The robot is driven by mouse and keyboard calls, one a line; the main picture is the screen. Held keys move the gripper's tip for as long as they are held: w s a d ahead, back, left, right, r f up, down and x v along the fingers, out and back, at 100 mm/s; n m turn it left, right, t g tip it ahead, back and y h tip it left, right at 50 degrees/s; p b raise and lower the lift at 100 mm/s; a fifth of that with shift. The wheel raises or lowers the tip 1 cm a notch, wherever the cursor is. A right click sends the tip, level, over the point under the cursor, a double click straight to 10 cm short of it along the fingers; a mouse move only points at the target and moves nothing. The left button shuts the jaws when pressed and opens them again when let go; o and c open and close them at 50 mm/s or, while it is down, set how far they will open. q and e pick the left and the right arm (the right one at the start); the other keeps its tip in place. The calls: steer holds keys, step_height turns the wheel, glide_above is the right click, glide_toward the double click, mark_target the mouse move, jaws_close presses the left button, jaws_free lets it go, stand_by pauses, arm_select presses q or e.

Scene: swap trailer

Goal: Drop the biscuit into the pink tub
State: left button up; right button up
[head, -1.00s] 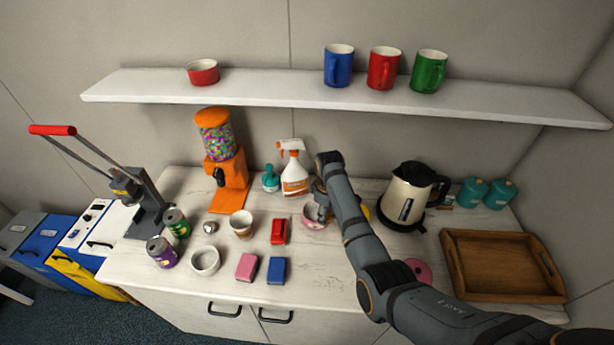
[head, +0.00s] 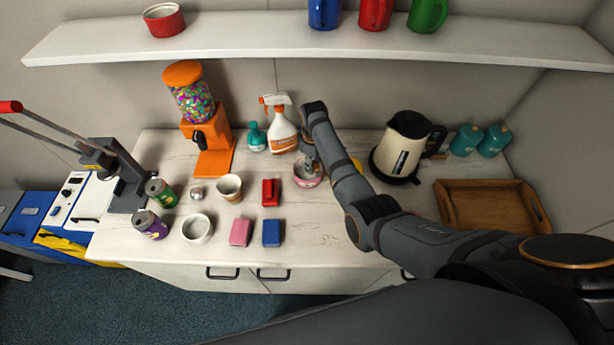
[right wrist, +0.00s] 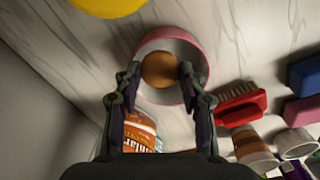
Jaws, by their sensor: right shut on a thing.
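The pink tub (head: 309,181) stands on the counter in front of the spray bottle, partly hidden by my right gripper. In the right wrist view its pink rim (right wrist: 203,62) surrounds the round brown biscuit (right wrist: 160,70). My right gripper (right wrist: 159,76) is shut on the biscuit, with a finger at either side of it, over the tub's opening. In the head view my right gripper (head: 312,165) reaches down at the tub, and the biscuit cannot be made out there. My left gripper is not in view.
A spray bottle (head: 282,128) stands behind the tub and a red brush (head: 271,192) lies to its left. A yellow thing (head: 357,165) and a kettle (head: 401,148) are to the right. A shelf (head: 230,37) hangs above the counter.

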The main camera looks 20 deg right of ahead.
steer(key=shift+s+r, duration=0.1)
steer(key=shift+s, duration=0.1)
steer(key=o, duration=0.5)
steer(key=shift+a, duration=0.1)
steer(key=shift+o, duration=2)
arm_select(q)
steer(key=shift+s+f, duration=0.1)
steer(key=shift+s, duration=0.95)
arm_select(e)
step_height(320, 180, up, 12)
steer(key=shift+s+a, duration=0.1)
